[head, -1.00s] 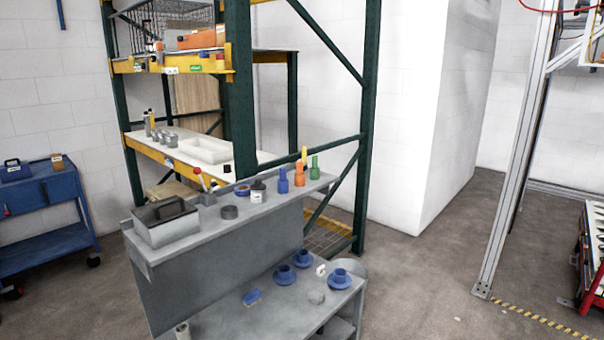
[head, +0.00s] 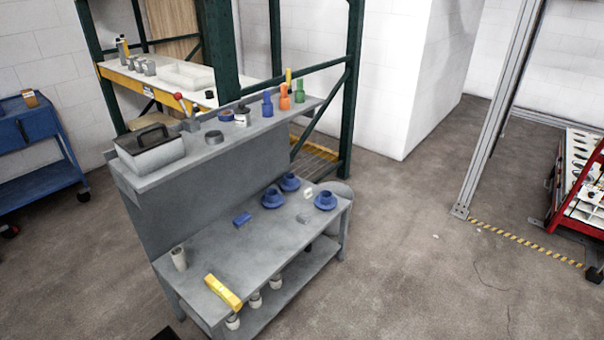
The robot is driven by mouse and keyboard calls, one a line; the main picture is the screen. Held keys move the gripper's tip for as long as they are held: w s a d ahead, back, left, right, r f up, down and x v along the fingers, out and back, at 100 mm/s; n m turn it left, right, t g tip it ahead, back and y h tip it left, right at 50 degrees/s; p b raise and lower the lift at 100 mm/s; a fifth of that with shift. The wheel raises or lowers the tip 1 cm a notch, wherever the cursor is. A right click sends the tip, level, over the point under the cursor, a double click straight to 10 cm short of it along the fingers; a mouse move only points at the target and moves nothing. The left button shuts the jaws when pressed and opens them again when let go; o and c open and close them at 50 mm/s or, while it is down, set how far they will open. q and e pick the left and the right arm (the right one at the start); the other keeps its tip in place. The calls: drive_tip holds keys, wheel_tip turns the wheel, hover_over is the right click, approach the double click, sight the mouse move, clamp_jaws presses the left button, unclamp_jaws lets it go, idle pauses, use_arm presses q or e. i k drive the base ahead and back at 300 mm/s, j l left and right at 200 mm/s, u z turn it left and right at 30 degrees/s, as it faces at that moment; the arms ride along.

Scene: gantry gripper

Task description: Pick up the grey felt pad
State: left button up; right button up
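A small grey piece (head: 304,218), which looks like the grey felt pad, lies on the lower bench top (head: 258,245) of the grey two-level workbench. It is close in colour to the bench and hard to make out. Blue cup-like parts (head: 272,199) stand behind and to its left, another blue cup-like part (head: 325,201) stands to its right, and a small white piece (head: 308,194) is behind it. Neither of my grippers is in view.
A blue block (head: 242,220), a pale cylinder (head: 179,258) and a yellow bar (head: 223,292) lie further left on the lower top. The raised shelf (head: 187,176) behind carries a grey toolbox (head: 150,150) and several bottles.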

sight(303, 218)
drive_tip(key=z, duration=1.55)
drive_tip(key=u, duration=1.45)
drive_tip(key=i+l+u, duration=0.3)
drive_tip(key=i, duration=0.25)
drive_tip(key=i+l+u, duration=0.3)
drive_tip(key=i+l, duration=0.15)
